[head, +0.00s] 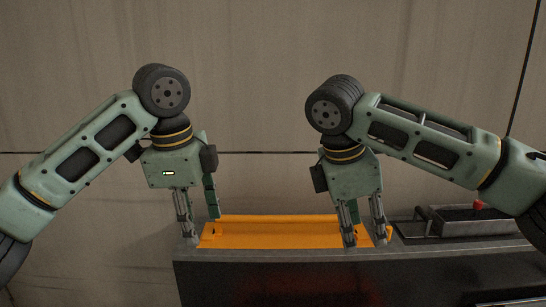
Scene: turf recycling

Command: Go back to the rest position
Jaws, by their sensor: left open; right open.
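My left gripper (203,230) points down at the left end of an orange tray-like piece (270,232) in the head view. Its fingers are apart and nothing shows between them. My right gripper (366,235) points down at the right end of the same orange piece, also with its fingers apart and empty. The fingers of both grippers cover parts of the orange piece's ends. I cannot tell whether the fingertips touch it.
The orange piece lies on top of a dark grey bench (290,262). A dark metal tray (470,222) with a handle and a small red knob (479,205) sits on the right of the bench. A plain beige wall (250,70) stands behind.

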